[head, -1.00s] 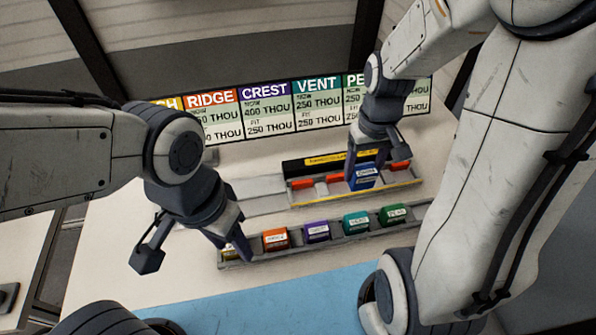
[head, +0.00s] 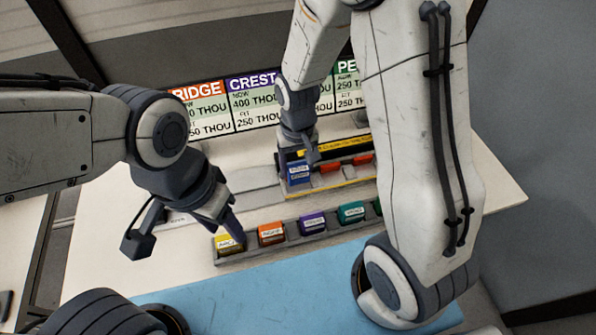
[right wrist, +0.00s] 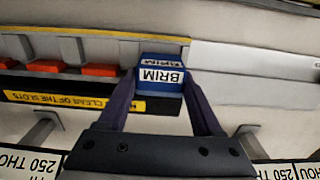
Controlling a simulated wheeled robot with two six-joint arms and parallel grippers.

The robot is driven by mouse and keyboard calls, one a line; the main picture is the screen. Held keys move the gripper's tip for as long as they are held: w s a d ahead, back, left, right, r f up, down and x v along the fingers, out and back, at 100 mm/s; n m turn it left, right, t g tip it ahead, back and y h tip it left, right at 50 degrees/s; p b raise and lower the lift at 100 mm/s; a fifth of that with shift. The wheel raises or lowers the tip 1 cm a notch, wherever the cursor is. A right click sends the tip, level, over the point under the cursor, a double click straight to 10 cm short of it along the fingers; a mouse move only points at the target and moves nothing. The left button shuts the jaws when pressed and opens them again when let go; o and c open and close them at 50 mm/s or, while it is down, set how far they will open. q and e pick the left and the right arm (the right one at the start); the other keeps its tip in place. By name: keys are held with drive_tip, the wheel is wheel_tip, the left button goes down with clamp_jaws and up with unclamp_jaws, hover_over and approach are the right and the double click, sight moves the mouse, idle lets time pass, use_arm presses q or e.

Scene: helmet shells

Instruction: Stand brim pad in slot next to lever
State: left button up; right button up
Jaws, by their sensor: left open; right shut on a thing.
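The blue brim pad (head: 299,173) is at the left end of the rear slotted rail (head: 345,184). My right gripper (head: 300,157) is shut on it from above. In the right wrist view the pad (right wrist: 161,80) sits between the fingers of my right gripper (right wrist: 162,98), its BRIM label facing the camera. It looks upright; I cannot tell whether it touches the slot floor. Red blocks (head: 330,168) stand along the rail beside it. I cannot make out which part is the lever. My left gripper (head: 186,238) is open and empty, one finger beside the yellow pad (head: 229,243).
A front rail (head: 290,239) holds yellow, orange (head: 271,234), purple (head: 313,223) and teal (head: 351,212) pads. A black strip with a yellow label (right wrist: 70,100) runs along the rear rail. A sign board (head: 255,103) stands behind. The blue mat (head: 270,283) is clear.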

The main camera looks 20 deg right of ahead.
sight(298, 174)
drive_tip(key=shift+f, duration=1.5)
drive_tip(key=shift+f, duration=0.2)
drive_tip(key=o, duration=1.4)
drive_tip(key=shift+c, duration=0.2)
